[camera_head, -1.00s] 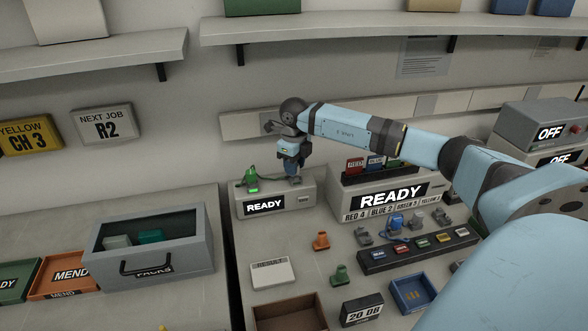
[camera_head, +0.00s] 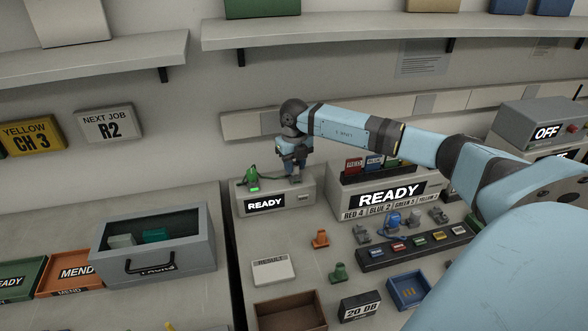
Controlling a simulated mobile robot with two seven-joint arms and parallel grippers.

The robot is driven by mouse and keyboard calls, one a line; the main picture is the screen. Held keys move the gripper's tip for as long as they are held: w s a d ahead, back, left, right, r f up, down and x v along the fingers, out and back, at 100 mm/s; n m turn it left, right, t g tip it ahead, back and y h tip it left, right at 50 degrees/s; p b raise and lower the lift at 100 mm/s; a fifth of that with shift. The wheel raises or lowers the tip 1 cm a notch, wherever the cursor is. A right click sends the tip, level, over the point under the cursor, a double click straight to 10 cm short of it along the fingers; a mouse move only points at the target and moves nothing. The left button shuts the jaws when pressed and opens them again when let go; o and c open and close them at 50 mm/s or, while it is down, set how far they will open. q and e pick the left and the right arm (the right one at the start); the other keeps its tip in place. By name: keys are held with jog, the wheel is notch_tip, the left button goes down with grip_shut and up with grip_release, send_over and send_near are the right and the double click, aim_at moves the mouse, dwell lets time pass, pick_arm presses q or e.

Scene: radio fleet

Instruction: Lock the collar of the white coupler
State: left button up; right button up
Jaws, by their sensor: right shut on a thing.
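My right gripper (camera_head: 295,174) reaches down onto the right part of the small READY box (camera_head: 276,197). It is shut on a small pale grey piece (camera_head: 295,181) on the box top. This fits the white coupler, but the fingers hide most of it, and I cannot make out its collar or whether that is locked. A green handset-like piece (camera_head: 252,174) stands on the box's left part, with a green light beneath it and a dark green cable running right. My left gripper is not in view.
A larger READY unit (camera_head: 392,194) stands to the right. In front are an orange fitting (camera_head: 320,239), a green fitting (camera_head: 339,272), several grey fittings, a blue tray (camera_head: 409,291) and a brown tray (camera_head: 290,314). A grey bin (camera_head: 155,241) stands left. A shelf (camera_head: 300,31) spans above.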

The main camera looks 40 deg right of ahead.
jog(key=shift+f, duration=0.1)
jog(key=shift+s, duration=0.1)
jog(key=shift+m+p, duration=0.75)
jog(key=shift+m, duration=0.35)
jog(key=shift+a+m+p, duration=0.1)
jog(key=shift+m+p, duration=0.25)
jog(key=shift+m, duration=0.55)
jog(key=shift+f+m, duration=0.15)
jog(key=shift+m, duration=0.15)
